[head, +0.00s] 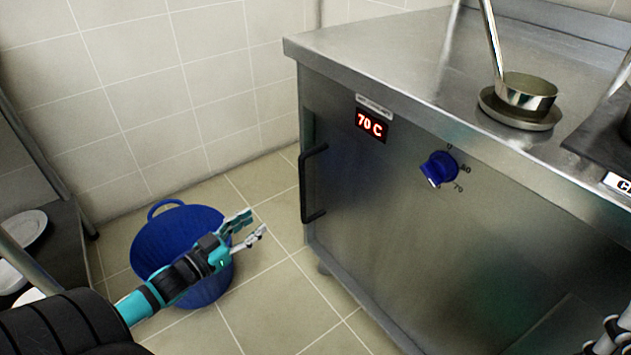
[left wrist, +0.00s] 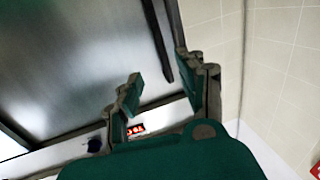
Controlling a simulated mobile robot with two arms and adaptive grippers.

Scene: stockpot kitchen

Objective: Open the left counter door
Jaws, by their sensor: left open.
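The steel counter's front door panel (head: 365,215) has a black vertical bar handle (head: 313,185) near its left edge. It looks closed in the head view. My left gripper (head: 256,223) is open and empty, left of and apart from the handle, in front of a blue bucket in the picture. In the left wrist view the handle (left wrist: 159,42) shows between the spread fingers of my left gripper (left wrist: 158,85), beyond them. The door surface (left wrist: 75,60) fills the left of that view. A part of what looks like my right gripper (head: 612,335) shows at the lower right edge; its jaws are unclear.
A blue bucket (head: 178,235) stands on the tiled floor beside the counter. A red 70 C display (head: 370,124) and a blue knob (head: 438,168) are on the counter front. A ladle (head: 526,92) rests on top. A shelf with plates (head: 22,230) stands at left.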

